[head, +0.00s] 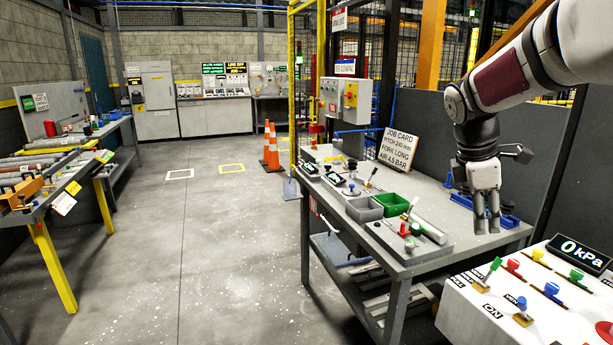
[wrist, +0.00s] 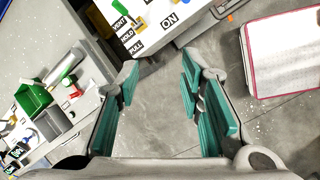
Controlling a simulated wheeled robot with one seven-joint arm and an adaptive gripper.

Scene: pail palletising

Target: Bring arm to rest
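My arm reaches in from the upper right of the head view, with the forearm bent down at the wrist. My gripper (head: 486,222) hangs with its fingers pointing down, in front of the right workbench (head: 408,262) as seen in the head view. In the wrist view the teal-padded fingers of my gripper (wrist: 160,92) stand apart. Only grey floor shows between them, and nothing is held.
A white control panel (head: 477,305) with coloured levers and a 0 kPa display (head: 580,254) is at lower right. A green bin (head: 391,204) and job card sign (head: 397,148) stand on the workbench. Orange cones (head: 272,150) stand behind; the middle floor is clear.

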